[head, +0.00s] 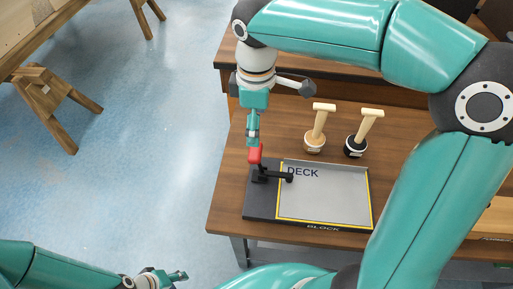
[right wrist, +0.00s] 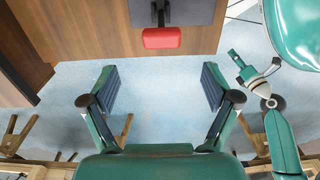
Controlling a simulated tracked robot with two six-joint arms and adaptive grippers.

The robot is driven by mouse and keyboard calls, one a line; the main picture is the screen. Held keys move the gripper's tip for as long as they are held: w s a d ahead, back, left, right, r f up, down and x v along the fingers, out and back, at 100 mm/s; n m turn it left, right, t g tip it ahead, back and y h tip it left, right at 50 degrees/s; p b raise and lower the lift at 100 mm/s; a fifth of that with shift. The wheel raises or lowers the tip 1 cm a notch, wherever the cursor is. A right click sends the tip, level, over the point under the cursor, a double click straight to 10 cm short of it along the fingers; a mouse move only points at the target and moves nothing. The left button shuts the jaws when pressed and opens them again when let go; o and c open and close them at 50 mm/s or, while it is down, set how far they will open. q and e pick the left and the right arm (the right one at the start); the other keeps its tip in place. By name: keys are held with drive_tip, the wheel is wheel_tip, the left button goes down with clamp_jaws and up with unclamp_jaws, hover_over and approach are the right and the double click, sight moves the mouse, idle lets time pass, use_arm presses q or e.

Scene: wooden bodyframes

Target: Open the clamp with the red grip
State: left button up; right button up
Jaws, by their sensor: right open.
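The clamp (head: 272,177) is black and sits at the left edge of the board marked DECK. Its red grip (head: 255,154) points up at its left end. The red grip also shows at the top of the right wrist view (right wrist: 162,38). My right gripper (head: 253,137) is just above the red grip in the head view. In the right wrist view its fingers (right wrist: 160,92) are wide apart, with nothing between them; the grip lies beyond them. My left gripper (head: 177,275) is low at the left, off the table, empty, its fingers apparently spread.
The board (head: 340,196) with a grey panel and yellow border lies on the wooden table (head: 225,195). Two stamps with wooden handles, one pale (head: 319,125) and one black-based (head: 364,130), stand behind it. A wooden trestle (head: 50,95) stands at the left. Blue floor lies between.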

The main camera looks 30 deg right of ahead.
sight(257, 150)
drive_tip(key=f, duration=1)
drive_tip(key=shift+s+f, duration=0.2)
drive_tip(key=shift+f, duration=0.05)
